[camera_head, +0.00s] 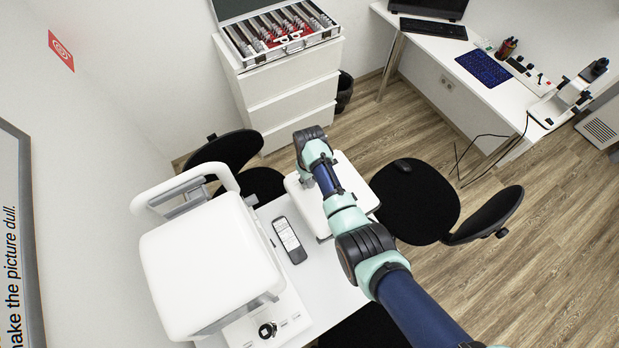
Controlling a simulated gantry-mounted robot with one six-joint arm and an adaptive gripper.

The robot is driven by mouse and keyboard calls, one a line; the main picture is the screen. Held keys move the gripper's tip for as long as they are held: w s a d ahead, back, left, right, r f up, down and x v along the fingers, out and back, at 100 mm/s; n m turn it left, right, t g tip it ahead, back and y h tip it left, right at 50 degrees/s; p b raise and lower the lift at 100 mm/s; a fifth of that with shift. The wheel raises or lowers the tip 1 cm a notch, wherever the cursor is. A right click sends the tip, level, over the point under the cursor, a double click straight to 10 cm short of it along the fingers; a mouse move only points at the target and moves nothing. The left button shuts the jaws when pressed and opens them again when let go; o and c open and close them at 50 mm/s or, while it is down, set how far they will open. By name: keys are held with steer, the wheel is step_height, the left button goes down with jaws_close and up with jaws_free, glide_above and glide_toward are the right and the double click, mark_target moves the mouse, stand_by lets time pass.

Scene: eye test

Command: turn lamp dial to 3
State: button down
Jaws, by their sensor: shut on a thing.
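A small dark round dial (267,329) sits on a white base panel (240,334) at the bottom of the head view, with small labels beside it. The labels and the dial's setting are too small to read. I cannot tell whether this is the lamp dial. My arm reaches from the lower right up to the middle, its wrist above a white device on the table. My gripper does not show; the wrist and arm hide that spot. What it holds cannot be seen. The dial is well apart from the visible wrist, below and to its left.
A dark remote-like handset (289,240) lies on the white table (330,272). Black chairs (415,200) stand around. A drawer cabinet (290,97) with a lens case (280,32) stands behind. Another instrument (570,95) is on the far desk.

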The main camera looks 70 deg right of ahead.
steer(key=shift+r+m, duration=0.1)
steer(key=shift+m, duration=0.5)
steer(key=c, duration=0.8)
jaws_free()
steer(key=shift+o, duration=0.2)
step_height(320, 180, up, 12)
